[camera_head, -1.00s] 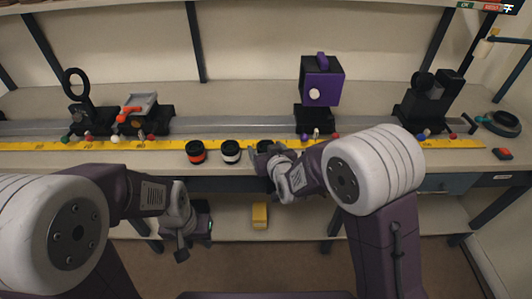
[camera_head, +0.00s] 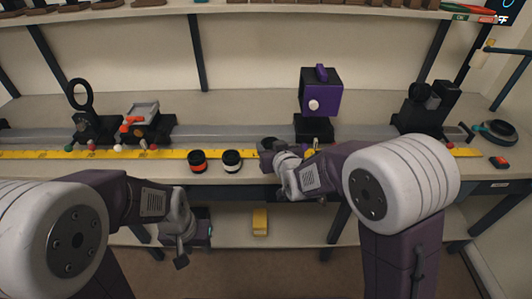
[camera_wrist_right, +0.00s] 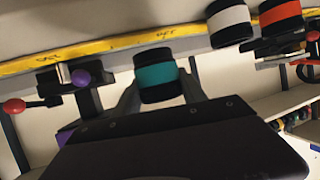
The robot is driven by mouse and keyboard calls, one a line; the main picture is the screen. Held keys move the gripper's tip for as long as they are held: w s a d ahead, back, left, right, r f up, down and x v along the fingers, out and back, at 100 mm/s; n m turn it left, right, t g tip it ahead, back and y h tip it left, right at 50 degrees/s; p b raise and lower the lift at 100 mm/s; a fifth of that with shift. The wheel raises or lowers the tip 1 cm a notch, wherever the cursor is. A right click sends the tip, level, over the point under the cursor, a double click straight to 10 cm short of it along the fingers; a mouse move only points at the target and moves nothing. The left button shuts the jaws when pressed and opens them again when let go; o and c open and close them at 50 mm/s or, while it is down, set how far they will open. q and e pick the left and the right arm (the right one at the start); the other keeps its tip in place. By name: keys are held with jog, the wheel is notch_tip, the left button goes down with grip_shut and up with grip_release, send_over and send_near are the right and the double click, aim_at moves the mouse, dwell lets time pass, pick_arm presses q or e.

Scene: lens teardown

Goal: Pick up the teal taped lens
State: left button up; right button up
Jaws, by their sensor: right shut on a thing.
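The teal taped lens (camera_wrist_right: 157,76) is a short black cylinder with a teal band, seen in the right wrist view. It sits between the fingers of my right gripper (camera_wrist_right: 160,88), which is shut on it.
An orange-banded lens (camera_head: 197,161) and a white-banded lens (camera_head: 232,161) stand left of my right gripper. A yellow ruler (camera_head: 60,153) runs along the rail (camera_head: 230,131). A purple box on a mount (camera_head: 321,92) stands behind. A yellow block (camera_head: 260,222) is on the lower shelf.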

jog(key=d+r+p, duration=0.2)
jog(key=d+r, duration=0.4)
jog(key=d, duration=0.4)
jog(key=shift+w+d+p, duration=0.25)
jog(key=shift+p, duration=0.1)
